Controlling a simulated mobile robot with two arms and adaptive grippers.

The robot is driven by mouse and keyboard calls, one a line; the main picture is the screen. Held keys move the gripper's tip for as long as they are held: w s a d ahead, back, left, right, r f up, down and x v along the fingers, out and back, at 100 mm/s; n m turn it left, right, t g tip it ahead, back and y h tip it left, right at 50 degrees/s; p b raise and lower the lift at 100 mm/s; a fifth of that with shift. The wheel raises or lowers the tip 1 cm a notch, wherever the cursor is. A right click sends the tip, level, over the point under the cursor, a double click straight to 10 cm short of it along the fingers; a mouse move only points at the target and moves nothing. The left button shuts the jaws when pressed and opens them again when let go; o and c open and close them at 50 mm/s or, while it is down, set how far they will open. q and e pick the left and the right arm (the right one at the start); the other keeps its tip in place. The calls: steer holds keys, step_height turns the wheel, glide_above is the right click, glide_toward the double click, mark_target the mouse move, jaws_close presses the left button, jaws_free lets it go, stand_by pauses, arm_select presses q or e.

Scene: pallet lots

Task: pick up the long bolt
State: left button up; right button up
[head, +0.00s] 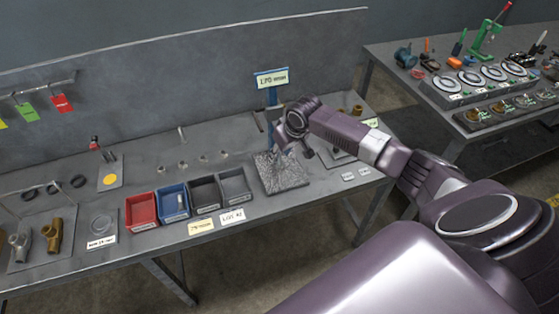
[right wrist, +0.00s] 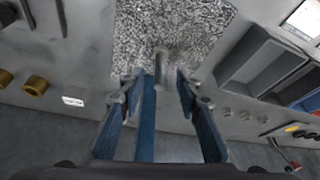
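My right gripper (head: 290,148) hangs over the speckled granite plate (head: 292,181) on the bench. In the right wrist view its two fingers (right wrist: 157,82) are apart. A grey, bolt-like shaft (right wrist: 160,62) shows between and just beyond the fingertips, against the edge of the plate; I cannot see either finger touching it. In the head view this shaft is hidden or too small to make out by the gripper. Another thin upright pin (head: 181,133) stands farther left near the back panel. My left gripper is not in view.
A red bin (head: 141,226), a blue bin (head: 174,217) and two dark bins stand left of the plate. Several small fasteners (head: 182,164) stand behind them. A blue post with a sign (head: 272,78) rises behind the plate. Brass fittings (right wrist: 36,84) lie on the other side.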

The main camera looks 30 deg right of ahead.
steer(key=shift+c, duration=0.4)
jaws_close()
steer(key=shift+r, duration=0.2)
